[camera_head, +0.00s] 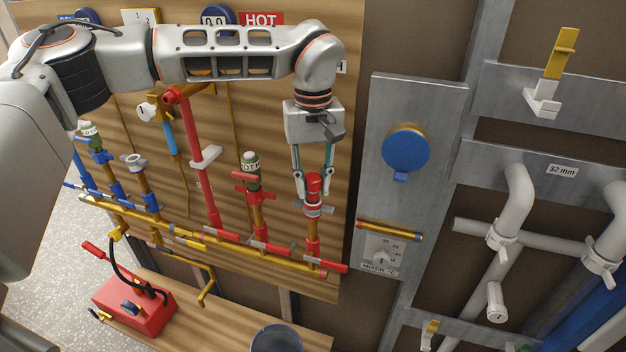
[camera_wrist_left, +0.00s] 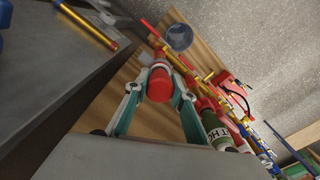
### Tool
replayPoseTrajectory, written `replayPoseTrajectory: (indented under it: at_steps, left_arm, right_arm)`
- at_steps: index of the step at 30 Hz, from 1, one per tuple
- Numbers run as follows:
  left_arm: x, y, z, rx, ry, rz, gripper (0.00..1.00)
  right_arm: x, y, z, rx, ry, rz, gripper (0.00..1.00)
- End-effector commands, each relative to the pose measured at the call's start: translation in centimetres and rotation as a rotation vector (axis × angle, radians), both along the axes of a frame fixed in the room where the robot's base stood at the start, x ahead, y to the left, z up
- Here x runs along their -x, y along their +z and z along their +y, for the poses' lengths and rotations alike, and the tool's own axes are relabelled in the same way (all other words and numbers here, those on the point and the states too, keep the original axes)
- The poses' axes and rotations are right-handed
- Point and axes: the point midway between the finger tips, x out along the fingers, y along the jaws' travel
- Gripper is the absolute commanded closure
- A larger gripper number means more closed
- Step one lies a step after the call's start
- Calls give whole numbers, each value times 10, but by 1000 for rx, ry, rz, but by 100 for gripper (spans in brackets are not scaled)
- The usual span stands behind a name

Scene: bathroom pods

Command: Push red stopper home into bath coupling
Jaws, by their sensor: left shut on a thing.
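The red stopper (camera_head: 314,182) stands upright at the top of the rightmost pipe on the wooden board. The grey bath coupling (camera_head: 313,210) is directly below it, on a brass and red pipe. The stopper's lower end meets the coupling; I cannot tell how deep it sits. My left gripper (camera_head: 314,194) points down from above, its two fingers shut on either side of the stopper. The left wrist view shows the red stopper (camera_wrist_left: 158,86) between the fingertips, with a pale ring beyond it. My right gripper is not in view.
A green-topped valve labelled HOT (camera_head: 251,170) stands left of the coupling. A metal panel with a blue round cover (camera_head: 406,150) is to the right. Below are a brass manifold (camera_head: 215,243), a red pump box (camera_head: 133,303) and a bucket (camera_head: 277,339) by the wooden bench.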

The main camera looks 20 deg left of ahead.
Motion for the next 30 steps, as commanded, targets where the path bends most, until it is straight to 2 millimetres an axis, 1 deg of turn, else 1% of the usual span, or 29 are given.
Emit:
replayPoseTrajectory:
  at_steps: [23, 24, 26, 27, 30]
  left_arm:
    - [0, -18, 0, 0, 1, 0, 94]
    - [0, -19, 0, 0, 1, 0, 74]
    - [0, -18, 0, 0, 1, 0, 58]
    - [0, -18, 0, 0, 0, 0, 56]
    - [0, -18, 0, 0, 0, 0, 56]
  right_arm:
    - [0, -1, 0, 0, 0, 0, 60]
    - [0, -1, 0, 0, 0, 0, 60]
    - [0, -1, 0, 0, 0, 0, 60]
    - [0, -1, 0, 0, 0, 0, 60]
    - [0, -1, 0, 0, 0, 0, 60]
